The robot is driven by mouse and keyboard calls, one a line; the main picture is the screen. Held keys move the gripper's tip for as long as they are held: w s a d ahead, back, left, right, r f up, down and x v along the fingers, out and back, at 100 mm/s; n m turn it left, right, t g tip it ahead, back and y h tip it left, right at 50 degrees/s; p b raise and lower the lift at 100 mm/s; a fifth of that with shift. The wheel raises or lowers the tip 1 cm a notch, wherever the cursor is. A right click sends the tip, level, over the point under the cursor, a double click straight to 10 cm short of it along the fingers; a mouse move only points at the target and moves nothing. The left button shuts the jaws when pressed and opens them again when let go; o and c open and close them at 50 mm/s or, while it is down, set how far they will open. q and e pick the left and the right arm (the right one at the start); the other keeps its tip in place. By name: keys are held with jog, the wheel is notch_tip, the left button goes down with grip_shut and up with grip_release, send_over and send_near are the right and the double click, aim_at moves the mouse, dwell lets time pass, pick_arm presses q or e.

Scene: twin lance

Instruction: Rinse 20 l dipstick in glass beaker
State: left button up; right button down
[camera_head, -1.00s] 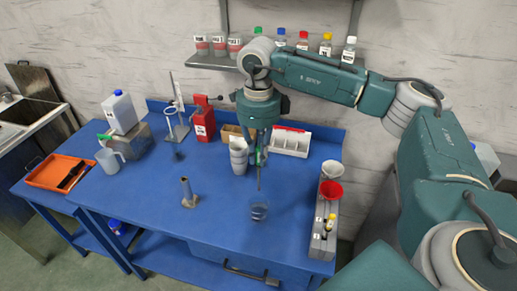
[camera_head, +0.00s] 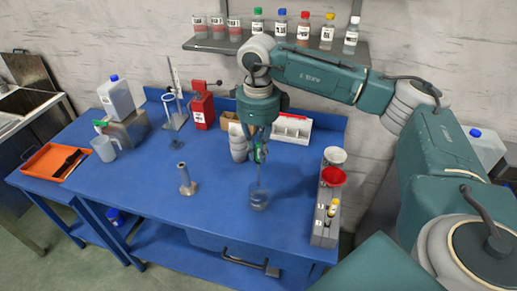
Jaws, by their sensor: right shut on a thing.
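The glass beaker (camera_head: 258,201) stands upright near the front edge of the blue table. It is small and clear. My right gripper (camera_head: 260,151) points down above it, shut on the thin grey dipstick (camera_head: 260,175). The dipstick hangs about vertical, and its lower end overlaps the beaker and appears to be inside it. Whether the tip touches the bottom is too small to tell. My left gripper is not in view.
Stacked pale cups (camera_head: 238,146) stand close behind the gripper, left of a white divided tray (camera_head: 291,128). A grey rack (camera_head: 325,227) with red and white funnels is to the right. Blue table (camera_head: 215,205) is clear around the beaker.

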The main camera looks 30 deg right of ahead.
aim_at(258, 171)
jog(key=shift+f+b, duration=2.9)
jog(key=shift+f, duration=1.3)
dwell(0.9)
jog(key=shift+r+p, duration=3.5)
jog(key=shift+r, duration=2.05)
